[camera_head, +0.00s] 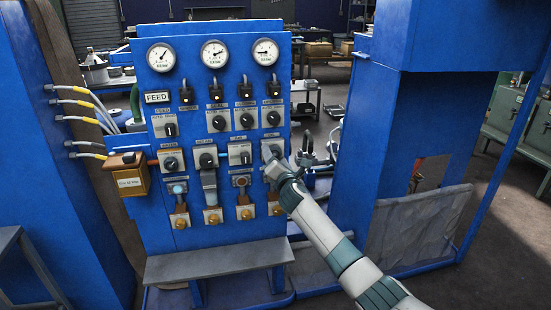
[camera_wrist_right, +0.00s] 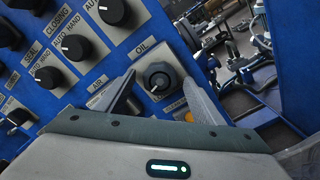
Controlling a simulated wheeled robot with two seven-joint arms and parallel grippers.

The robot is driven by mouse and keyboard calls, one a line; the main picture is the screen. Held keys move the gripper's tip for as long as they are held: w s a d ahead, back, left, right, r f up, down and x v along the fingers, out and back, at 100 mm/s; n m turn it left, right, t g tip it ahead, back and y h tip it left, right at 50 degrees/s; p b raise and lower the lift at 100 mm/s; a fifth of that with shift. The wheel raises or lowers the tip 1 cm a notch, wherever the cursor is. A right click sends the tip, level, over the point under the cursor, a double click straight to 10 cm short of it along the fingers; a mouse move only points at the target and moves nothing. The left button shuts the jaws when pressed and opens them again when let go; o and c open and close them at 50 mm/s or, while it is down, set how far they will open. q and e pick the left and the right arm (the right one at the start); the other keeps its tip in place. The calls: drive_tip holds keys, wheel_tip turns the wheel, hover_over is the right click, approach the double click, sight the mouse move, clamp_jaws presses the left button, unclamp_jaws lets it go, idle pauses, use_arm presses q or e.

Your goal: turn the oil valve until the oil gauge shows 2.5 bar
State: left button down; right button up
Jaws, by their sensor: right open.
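The oil valve is a round dark knob with a white pointer mark on a light plate labelled OIL (camera_wrist_right: 159,76) in the right wrist view. In the head view my right gripper (camera_head: 274,162) is at the right end of the lower knob row and partly hides this knob. In the wrist view the open fingers (camera_wrist_right: 158,82) stand on either side of the knob, with small gaps seeming to show; I cannot tell if they touch. Three round gauges (camera_head: 214,54) top the blue panel; their labels are too small to tell which is oil. My left gripper is not in view.
More black knobs (camera_head: 241,118) fill the panel beside and above the oil knob. A grey ledge (camera_head: 215,262) juts out below. A blue column (camera_head: 350,140) stands close on the right. An orange-brown box (camera_head: 130,180) sticks out at the left.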

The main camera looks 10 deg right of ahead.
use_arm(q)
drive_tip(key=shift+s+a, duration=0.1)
use_arm(e)
drive_tip(key=shift+c, duration=1.2)
drive_tip(key=c, duration=0.8)
